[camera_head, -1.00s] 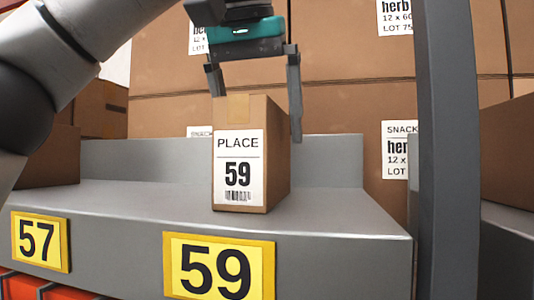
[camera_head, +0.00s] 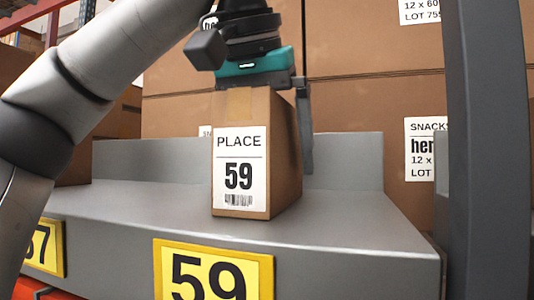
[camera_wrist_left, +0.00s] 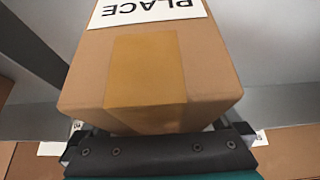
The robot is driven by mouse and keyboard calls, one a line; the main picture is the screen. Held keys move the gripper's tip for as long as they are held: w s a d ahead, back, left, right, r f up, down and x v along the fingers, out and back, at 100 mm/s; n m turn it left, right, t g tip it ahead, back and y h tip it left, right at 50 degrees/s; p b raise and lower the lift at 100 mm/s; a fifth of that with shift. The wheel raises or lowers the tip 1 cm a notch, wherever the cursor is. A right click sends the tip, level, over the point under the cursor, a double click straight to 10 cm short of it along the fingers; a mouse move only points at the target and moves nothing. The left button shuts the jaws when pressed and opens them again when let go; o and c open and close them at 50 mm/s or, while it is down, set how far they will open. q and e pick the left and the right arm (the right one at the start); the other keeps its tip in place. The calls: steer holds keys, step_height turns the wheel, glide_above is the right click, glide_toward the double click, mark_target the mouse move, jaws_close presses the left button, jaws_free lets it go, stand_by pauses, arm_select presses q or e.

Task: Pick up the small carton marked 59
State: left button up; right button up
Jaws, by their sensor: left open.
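The small carton marked 59 (camera_head: 255,160) stands upright on a grey shelf (camera_head: 345,235), its white "PLACE 59" label facing me. My left gripper (camera_head: 264,150) is open and points down, low over the carton top. One finger shows beside the carton's right rear side; the other is hidden behind the carton. In the left wrist view the carton's taped top (camera_wrist_left: 150,75) lies close in front of the gripper's dark palm. I cannot tell whether the fingers touch the carton. My right gripper is not in view.
Yellow plates marked 59 (camera_head: 213,272) and 57 (camera_head: 45,247) are on the shelf front. A grey upright post (camera_head: 487,150) stands at the right. Large brown boxes (camera_head: 370,100) are stacked behind the shelf's raised back edge. The shelf is bare on both sides of the carton.

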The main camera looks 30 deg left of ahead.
arm_select(q)
steer(key=shift+f, duration=0.15)
jaws_close()
stand_by(0.7)
